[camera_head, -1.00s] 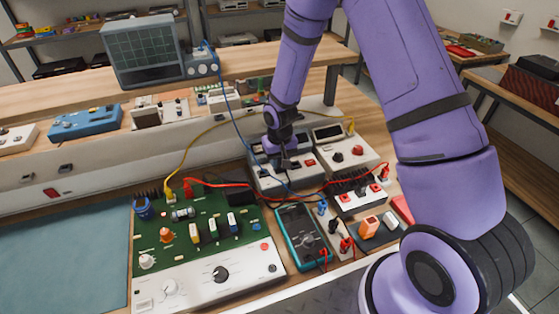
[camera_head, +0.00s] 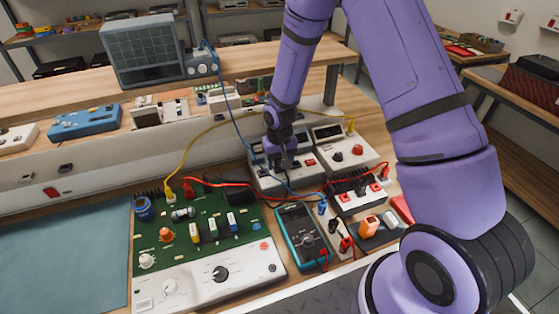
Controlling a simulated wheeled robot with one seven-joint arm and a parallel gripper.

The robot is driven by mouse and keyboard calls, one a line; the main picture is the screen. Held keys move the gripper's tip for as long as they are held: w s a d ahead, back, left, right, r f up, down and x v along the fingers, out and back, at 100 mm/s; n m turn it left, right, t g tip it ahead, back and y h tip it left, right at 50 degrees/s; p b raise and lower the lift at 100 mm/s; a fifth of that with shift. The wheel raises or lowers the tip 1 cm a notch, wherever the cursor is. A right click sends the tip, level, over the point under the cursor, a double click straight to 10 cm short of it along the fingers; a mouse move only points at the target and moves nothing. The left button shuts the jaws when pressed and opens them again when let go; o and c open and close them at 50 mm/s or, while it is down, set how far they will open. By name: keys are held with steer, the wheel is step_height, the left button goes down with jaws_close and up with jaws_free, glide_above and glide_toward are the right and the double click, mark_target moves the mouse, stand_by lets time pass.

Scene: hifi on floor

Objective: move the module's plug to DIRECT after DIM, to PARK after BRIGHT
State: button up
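My gripper (camera_head: 282,163) points down over a grey-white instrument box (camera_head: 285,183) at the back of the bench, right of the green circuit board (camera_head: 200,230). Its fingers are small and dark against the box's dark parts, so I cannot tell if they are open or hold anything. A white module with a black finned top (camera_head: 347,204) stands right of the gripper, with red plugs at its ends. The labels DIRECT, PARK, DIM and BRIGHT are too small to read. I cannot single out the module's plug or any lamp state.
A teal multimeter (camera_head: 300,235) lies in front of the boxes. A second white instrument (camera_head: 345,150) stands behind right. Red, blue and yellow leads cross the area around my gripper. An oscilloscope (camera_head: 143,50) stands on the raised shelf. The blue-grey mat (camera_head: 60,260) is clear.

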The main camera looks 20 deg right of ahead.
step_height(320, 180, up, 16)
steer(key=shift+s, duration=0.2)
stand_by(1.3)
steer(key=shift+f, duration=0.1)
steer(key=s+d+r+t, duration=0.1)
steer(key=s+d+r, duration=0.1)
steer(key=s+r, duration=0.5)
steer(key=s+d+r+t, duration=0.15)
steer(key=s+r, duration=0.25)
steer(key=r, duration=0.6)
steer(key=s+d+r+t, duration=0.1)
steer(key=s+r, duration=0.3)
steer(key=s, duration=0.5)
steer(key=s+d+r+t, duration=0.1)
steer(key=s+r, duration=0.3)
steer(key=s, duration=0.5)
steer(key=shift+d, duration=0.65)
steer(key=shift+s, duration=0.1)
